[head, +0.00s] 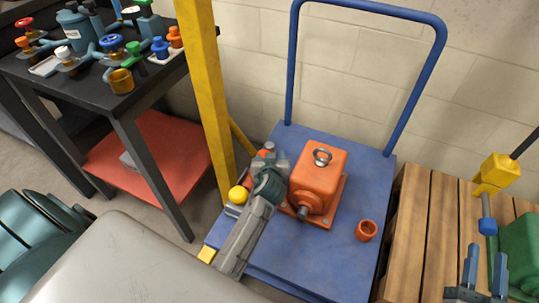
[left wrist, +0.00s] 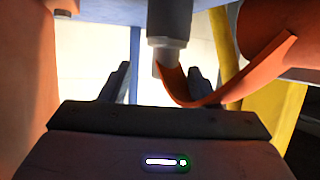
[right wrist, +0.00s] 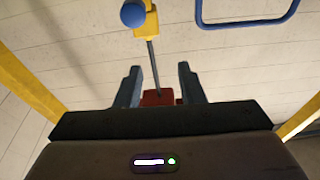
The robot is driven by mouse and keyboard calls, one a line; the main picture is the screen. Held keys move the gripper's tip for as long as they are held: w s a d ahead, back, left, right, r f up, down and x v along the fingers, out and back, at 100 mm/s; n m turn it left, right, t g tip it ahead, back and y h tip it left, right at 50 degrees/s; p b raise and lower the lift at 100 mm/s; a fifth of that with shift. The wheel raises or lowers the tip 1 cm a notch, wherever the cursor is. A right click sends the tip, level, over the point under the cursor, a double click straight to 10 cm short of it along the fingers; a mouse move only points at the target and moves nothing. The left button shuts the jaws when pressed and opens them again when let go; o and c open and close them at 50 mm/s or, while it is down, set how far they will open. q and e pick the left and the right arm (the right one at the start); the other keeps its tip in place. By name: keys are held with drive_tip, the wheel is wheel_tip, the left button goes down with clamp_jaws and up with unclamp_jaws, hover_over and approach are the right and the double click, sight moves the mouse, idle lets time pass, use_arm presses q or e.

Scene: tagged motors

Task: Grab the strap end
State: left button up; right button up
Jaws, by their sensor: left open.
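An orange strap (left wrist: 215,97) curves across the left wrist view, with one end near a grey cylinder (left wrist: 170,20) and the other rising to the right. My left gripper (left wrist: 160,88) is open; the strap's low bend overlaps its right finger, and I cannot tell whether they touch. Nothing is gripped between its fingers. The strap cannot be made out in the head view. My right gripper (head: 484,268) is open at the lower right. In the right wrist view its fingers (right wrist: 158,88) stand apart, with a small red block (right wrist: 158,98) showing between them.
An orange motor (head: 318,178) with a lifting eye and an orange cup (head: 367,230) stand on the blue cart (head: 345,265). A yellow post (head: 207,85) rises beside it. A wooden pallet (head: 405,235) and a yellow block (head: 497,171) on a rod are at right.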

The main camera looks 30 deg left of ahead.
sight(270, 146)
use_arm(q)
drive_tip(key=x, duration=0.3)
drive_tip(key=b+x, duration=0.1)
drive_tip(key=x, duration=0.2)
drive_tip(key=shift+w+a+f, duration=0.1)
drive_tip(key=shift+a+f, duration=0.05)
drive_tip(key=shift+a, duration=0.25)
drive_tip(key=shift+w+a, duration=0.1)
drive_tip(key=shift+w, duration=0.1)
use_arm(e)
wheel_tip(270, 146, up, 6)
drive_tip(key=t, duration=0.4)
drive_tip(key=shift+s+n, duration=0.3)
drive_tip(key=shift+s, duration=0.1)
use_arm(q)
drive_tip(key=shift+c, duration=0.5)
use_arm(e)
drive_tip(key=shift+r, duration=0.1)
use_arm(q)
drive_tip(key=c, duration=1.1)
